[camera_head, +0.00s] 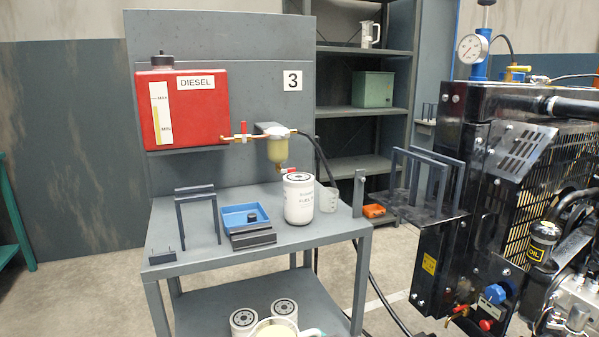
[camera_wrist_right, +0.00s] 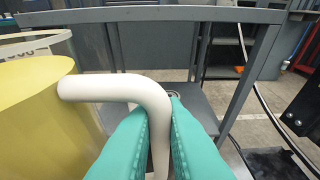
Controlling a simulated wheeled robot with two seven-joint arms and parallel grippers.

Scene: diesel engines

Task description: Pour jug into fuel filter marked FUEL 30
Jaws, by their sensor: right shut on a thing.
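The jug (camera_head: 276,328) shows at the bottom edge of the head view, with yellow liquid inside. In the right wrist view the jug (camera_wrist_right: 35,110) fills the left side, with its thick white handle (camera_wrist_right: 115,88) curving to the right. My right gripper (camera_wrist_right: 160,110) has its teal fingers shut on this handle. The white fuel filter (camera_head: 299,203) stands upright on the grey table top, with "FUEL" partly readable; its number is not clear. The jug is lower in the picture than the filter and apart from it. My left gripper is not in view.
The grey table (camera_head: 185,250) also carries a blue tray (camera_head: 240,216), a dark stand (camera_head: 197,195) and a small clear beaker (camera_head: 328,200). A red diesel tank (camera_head: 185,105) stands behind. More white filters (camera_head: 284,307) are on the lower shelf. The engine (camera_head: 500,170) is at right.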

